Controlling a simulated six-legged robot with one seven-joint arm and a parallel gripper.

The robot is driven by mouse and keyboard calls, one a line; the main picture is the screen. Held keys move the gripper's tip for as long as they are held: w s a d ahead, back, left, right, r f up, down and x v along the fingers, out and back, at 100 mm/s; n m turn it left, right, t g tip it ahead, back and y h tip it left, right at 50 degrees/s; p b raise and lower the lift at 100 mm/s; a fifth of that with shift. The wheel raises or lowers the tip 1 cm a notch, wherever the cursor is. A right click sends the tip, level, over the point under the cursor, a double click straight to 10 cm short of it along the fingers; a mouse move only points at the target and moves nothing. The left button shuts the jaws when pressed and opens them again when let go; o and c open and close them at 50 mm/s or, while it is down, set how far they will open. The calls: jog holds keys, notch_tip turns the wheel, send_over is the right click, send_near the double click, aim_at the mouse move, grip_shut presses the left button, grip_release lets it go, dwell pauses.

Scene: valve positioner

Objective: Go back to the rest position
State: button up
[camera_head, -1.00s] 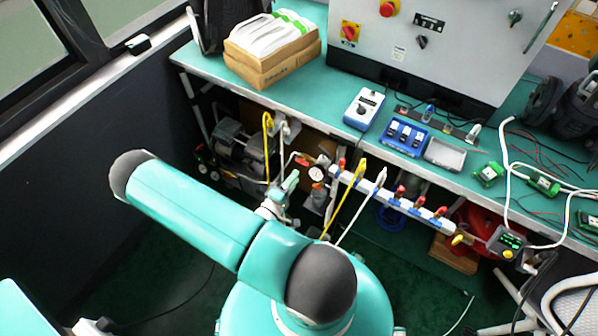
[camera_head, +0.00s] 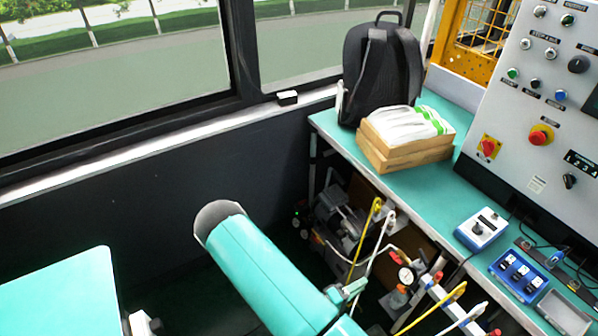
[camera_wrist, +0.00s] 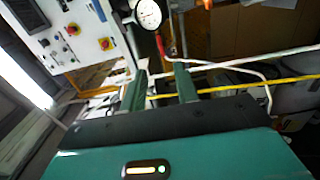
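In the wrist view my gripper (camera_wrist: 160,70) shows two dark green fingers standing apart, with nothing held between them. A white hose and a yellow hose (camera_wrist: 225,87) run across behind the fingers. A round white gauge (camera_wrist: 148,14) is above the fingertips, apart from them. In the head view the same kind of gauge (camera_head: 405,275) sits on the piping under the bench, beside the valve manifold (camera_head: 440,292). My teal arm reaches in from the bottom; whether its gripper end shows there is hard to tell.
The green bench (camera_head: 425,195) stands at right with a cardboard box (camera_head: 405,150), black backpack (camera_head: 383,70), blue-and-white meter (camera_head: 481,230) and grey control panel (camera_head: 530,130). A dark wall with a window ledge (camera_head: 150,145) runs along the left. A pump (camera_head: 338,222) is under the bench.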

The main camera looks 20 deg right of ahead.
jog(key=a+r+t+y, duration=0.1)
jog(key=a+r+y, duration=0.5)
jog(key=r, duration=0.8)
jog(key=a+r+t+y, duration=0.1)
jog(key=a+r+y, duration=0.5)
jog(key=r, duration=0.9)
jog(key=a+r+m+t+y, duration=0.1)
jog(key=a+r+y, duration=0.5)
jog(key=r, duration=0.8)
jog(key=shift+a+r+t, duration=0.25)
jog(key=shift+a+t, duration=0.15)
jog(key=shift+a, duration=0.55)
